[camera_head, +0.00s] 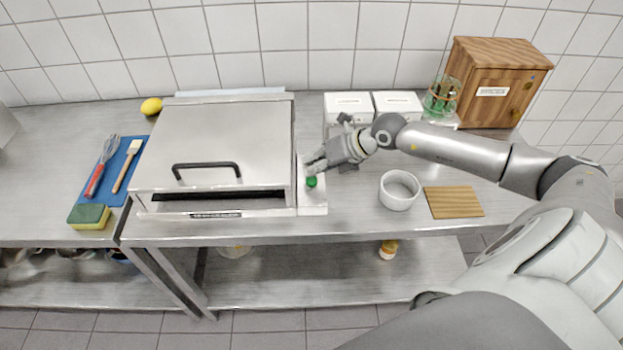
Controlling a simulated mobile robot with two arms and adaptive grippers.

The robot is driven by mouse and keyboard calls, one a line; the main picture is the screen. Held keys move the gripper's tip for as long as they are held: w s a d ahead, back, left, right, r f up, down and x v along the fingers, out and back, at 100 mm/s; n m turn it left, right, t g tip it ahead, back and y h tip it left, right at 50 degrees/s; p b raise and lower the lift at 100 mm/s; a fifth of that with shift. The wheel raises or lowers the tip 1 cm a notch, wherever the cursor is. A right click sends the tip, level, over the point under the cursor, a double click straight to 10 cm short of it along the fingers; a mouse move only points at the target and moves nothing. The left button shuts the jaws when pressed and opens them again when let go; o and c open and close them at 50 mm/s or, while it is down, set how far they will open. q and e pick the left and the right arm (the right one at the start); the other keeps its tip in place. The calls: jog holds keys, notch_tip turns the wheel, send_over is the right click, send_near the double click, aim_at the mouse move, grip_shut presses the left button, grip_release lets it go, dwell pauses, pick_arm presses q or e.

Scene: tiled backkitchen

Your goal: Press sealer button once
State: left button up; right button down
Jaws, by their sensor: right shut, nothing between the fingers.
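The sealer (213,148) is a steel box with a black handle on its lid, standing on the steel counter. A narrow white panel (312,204) runs along its right side and carries a green button (312,182). My right gripper (312,166) is shut and empty, its fingertips just above and behind the green button in the picture. I cannot tell whether the fingertips touch the button. My left gripper is not in view.
A white bowl (399,190) and a wooden board (453,202) lie right of the panel. White boxes (397,103), a glass jar (441,98) and a wooden cabinet (494,80) stand behind. A blue mat (120,185), whisk (103,165), brush (128,165), sponge (89,217) and lemon (151,106) lie left.

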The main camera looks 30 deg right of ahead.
jog(key=shift+f, duration=0.1)
dwell(0.7)
jog(key=shift+f, duration=0.3)
jog(key=shift+f+b, duration=0.35)
jog(key=shift+b, duration=0.1)
dwell(0.6)
jog(key=shift+r, duration=0.1)
jog(key=shift+r+p, duration=0.65)
notch_tip(320, 180, up, 5)
jog(key=p, duration=0.4)
dwell(0.4)
